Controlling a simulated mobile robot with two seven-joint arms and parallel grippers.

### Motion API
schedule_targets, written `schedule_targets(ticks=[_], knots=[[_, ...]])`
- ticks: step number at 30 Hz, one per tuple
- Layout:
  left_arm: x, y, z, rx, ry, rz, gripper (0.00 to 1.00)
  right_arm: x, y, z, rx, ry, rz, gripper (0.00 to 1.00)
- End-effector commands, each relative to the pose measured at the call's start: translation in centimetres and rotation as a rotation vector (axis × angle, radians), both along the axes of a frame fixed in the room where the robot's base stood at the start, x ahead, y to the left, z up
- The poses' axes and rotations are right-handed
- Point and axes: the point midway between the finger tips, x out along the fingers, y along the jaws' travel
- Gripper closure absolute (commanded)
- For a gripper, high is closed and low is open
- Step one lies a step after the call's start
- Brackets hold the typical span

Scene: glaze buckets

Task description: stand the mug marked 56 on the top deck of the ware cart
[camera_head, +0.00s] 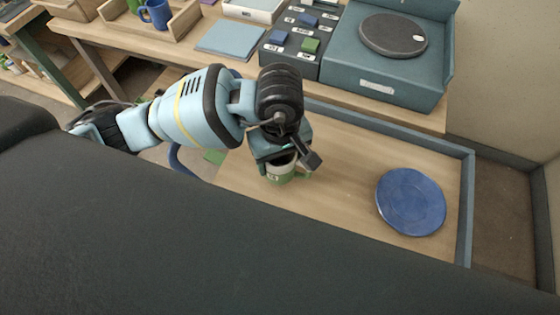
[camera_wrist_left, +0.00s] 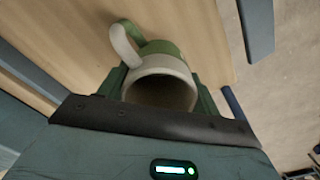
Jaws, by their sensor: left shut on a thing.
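A green mug (camera_head: 279,176) with a cream rim and a small pale label is in the grip of my left gripper (camera_head: 287,160). The mark on the label is too small to read surely. In the left wrist view the mug (camera_wrist_left: 161,68) sits between the two fingers of the gripper (camera_wrist_left: 160,88), with its open mouth toward the camera and its handle at the upper left. The mug looks roughly upright at the wooden top deck of the ware cart (camera_head: 340,165). I cannot tell whether its base touches the deck. My right gripper is not in view.
A blue plate (camera_head: 410,202) lies on the deck to the right. A blue-grey rail (camera_head: 465,205) edges the deck. Bare deck lies between mug and plate. Behind stands a bench with a teal box (camera_head: 385,75), a dark tile rack (camera_head: 292,58) and a blue mug (camera_head: 157,14).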

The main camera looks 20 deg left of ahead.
Motion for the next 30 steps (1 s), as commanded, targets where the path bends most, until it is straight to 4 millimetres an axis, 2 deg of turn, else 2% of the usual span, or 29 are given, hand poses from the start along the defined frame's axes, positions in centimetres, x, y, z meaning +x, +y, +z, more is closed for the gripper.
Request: schedule_targets(ticks=[3, 11, 23, 24, 28, 30], knots=[[0.9, 0.2, 0.0, -0.001, -0.002, 0.004, 0.68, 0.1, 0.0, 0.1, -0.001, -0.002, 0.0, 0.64], [0.8, 0.2, -3.3, -0.001, -0.001, 0.001, 0.68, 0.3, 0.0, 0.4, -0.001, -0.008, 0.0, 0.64], [0.8, 0.2, -3.9, 0.0, -0.001, 0.0, 0.68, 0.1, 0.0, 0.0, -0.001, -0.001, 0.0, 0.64], [0.8, 0.2, -3.9, 0.001, -0.001, 0.0, 0.34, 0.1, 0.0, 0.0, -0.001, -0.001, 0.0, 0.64], [0.8, 0.2, -3.9, 0.001, -0.002, 0.001, 0.17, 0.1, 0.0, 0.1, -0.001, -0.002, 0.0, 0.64], [0.8, 0.2, -3.9, 0.001, -0.002, 0.001, 0.15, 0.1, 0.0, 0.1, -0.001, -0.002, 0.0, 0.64]])
